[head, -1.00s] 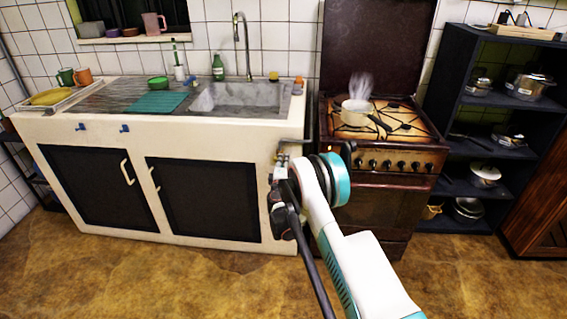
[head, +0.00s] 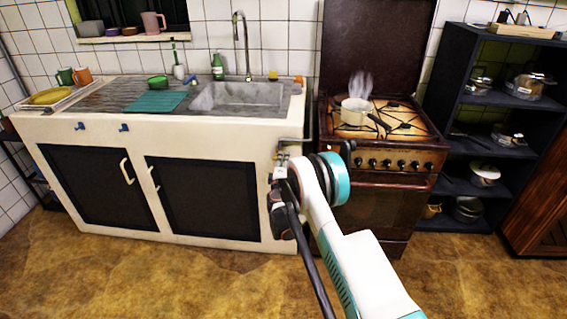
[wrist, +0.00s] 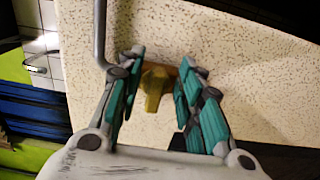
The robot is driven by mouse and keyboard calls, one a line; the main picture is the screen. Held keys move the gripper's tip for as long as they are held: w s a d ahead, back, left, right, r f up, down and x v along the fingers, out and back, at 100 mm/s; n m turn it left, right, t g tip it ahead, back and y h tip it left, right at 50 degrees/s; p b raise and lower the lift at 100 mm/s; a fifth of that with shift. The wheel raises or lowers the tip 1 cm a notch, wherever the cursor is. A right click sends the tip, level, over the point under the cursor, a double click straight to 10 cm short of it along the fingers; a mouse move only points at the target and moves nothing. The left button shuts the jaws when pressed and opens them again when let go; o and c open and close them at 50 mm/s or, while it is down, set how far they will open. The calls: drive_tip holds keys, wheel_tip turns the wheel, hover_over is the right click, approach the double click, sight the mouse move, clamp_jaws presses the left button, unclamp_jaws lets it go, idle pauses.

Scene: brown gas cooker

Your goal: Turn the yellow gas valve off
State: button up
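The yellow gas valve (wrist: 155,88) shows in the wrist view, in front of the speckled pale side of the sink counter. A brownish fitting (wrist: 184,66) is beside its upper end. My gripper (wrist: 157,92) has its teal-padded fingers apart, one on each side of the valve. A narrow gap shows between the valve and each finger, so it does not look gripped. In the head view my gripper (head: 280,172) is at the counter's right end, near the cooker, and the valve there is too small and covered to make out clearly.
A grey pipe (wrist: 100,35) runs close beside the left finger in the wrist view. The brown cooker (head: 385,160) stands right of the counter (head: 240,135), with a steaming pot (head: 355,113) on top. A dark shelf (head: 500,150) is farther right. The floor in front is clear.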

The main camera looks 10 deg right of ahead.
drive_tip(key=v, duration=1.2)
drive_tip(key=s+d+r+m+g+h, duration=0.1)
drive_tip(key=d+r+m, duration=0.1)
drive_tip(key=r, duration=0.6)
drive_tip(key=s+d+r+m+g, duration=0.1)
drive_tip(key=d+r+m+g, duration=0.15)
drive_tip(key=r, duration=0.45)
drive_tip(key=s+d+r+m+g, duration=0.2)
drive_tip(key=s+d+r+m, duration=0.15)
drive_tip(key=s+r, duration=0.7)
drive_tip(key=s+r+m+g+y, duration=0.1)
drive_tip(key=s+r+m+y, duration=0.1)
drive_tip(key=s, duration=0.6)
drive_tip(key=s+r+m+g+y, duration=0.1)
drive_tip(key=s+r+m+g, duration=0.1)
drive_tip(key=s, duration=0.7)
drive_tip(key=s+a+f+m+g+y, duration=0.1)
drive_tip(key=s+a, duration=0.2)
drive_tip(key=s, duration=0.6)
drive_tip(key=s+a+f+m+y, duration=0.1)
drive_tip(key=s+a+f+y, duration=0.1)
drive_tip(key=s, duration=0.7)
drive_tip(key=shift+a+g+y, duration=0.3)
drive_tip(key=shift+a+g, duration=0.05)
drive_tip(key=shift+a, duration=0.15)
